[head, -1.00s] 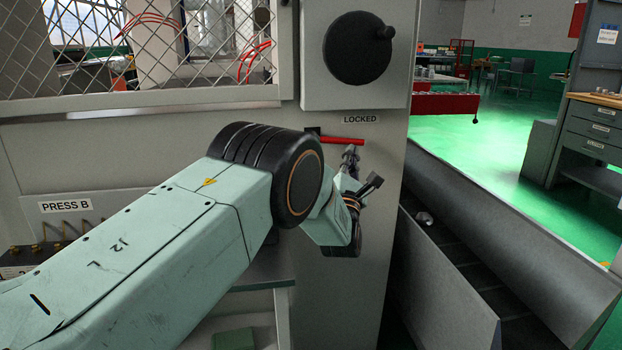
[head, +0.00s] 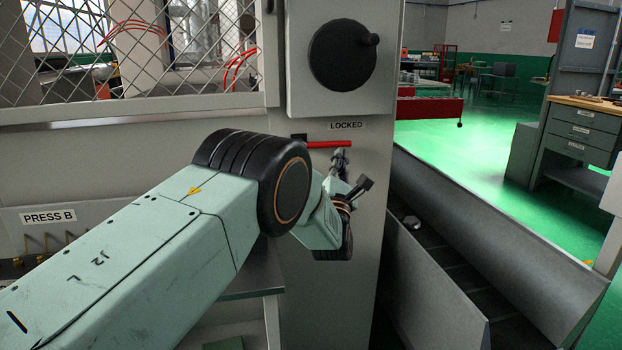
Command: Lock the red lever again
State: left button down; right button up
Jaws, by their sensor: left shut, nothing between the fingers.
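The red lever (head: 328,144) lies about level on the grey machine panel, pointing right from a dark pivot (head: 299,140). A label reading LOCKED (head: 347,125) is just above its right part. My left gripper (head: 340,158) is just below the lever's right end, with its fingers pointing up. It is shut and empty. I cannot tell whether its tips touch the lever. My right gripper is not in view.
A black round handwheel with a knob (head: 342,55) is on a box above the lever. A wire mesh guard (head: 200,45) is at upper left. A grey sloped chute (head: 480,225) stands to the right of the panel, with open green floor beyond.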

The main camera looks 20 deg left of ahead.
pick_arm(q)
jog(key=s+d+f, duration=0.5)
jog(key=s+f, duration=0.2)
jog(key=f, duration=0.2)
jog(key=shift+s+f, duration=0.15)
jog(key=shift+s, duration=0.2)
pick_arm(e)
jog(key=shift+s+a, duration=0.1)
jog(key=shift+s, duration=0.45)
